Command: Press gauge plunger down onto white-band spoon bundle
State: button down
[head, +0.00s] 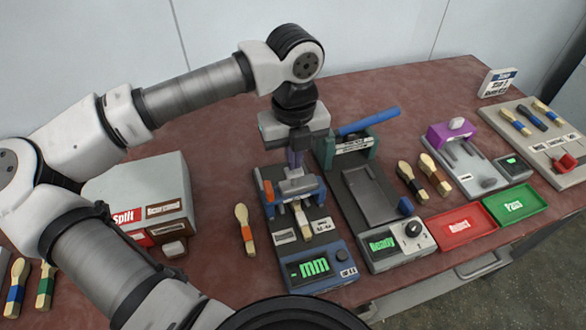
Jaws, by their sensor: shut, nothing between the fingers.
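The gauge (317,263) stands near the middle of the table, with a blue body, a blue frame and a green "mm" display. Its pale grey plunger (299,184) sits in the frame. A wooden spoon bundle (301,218) lies in the gauge bed, partly under the plunger; its band is hard to make out. My gripper (296,166) points down right above the plunger, shut and empty. Its fingertips are at or just over the plunger top; I cannot tell whether they touch.
Right of the gauge is a green-framed press (352,150) with a raised blue lever (369,121) and a "Ready" display. Red (465,224) and green (516,204) trays lie farther right. Loose banded spoons (243,226) lie left of the gauge, others (411,182) right of the press. A grey box (140,182) stands left.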

jog(key=shift+f+b, duration=1.1)
jog(key=shift+b, duration=0.05)
dwell(0.5)
jog(key=shift+r+p, duration=1.5)
jog(key=shift+r, duration=2.05)
jog(key=shift+s+f, duration=0.1)
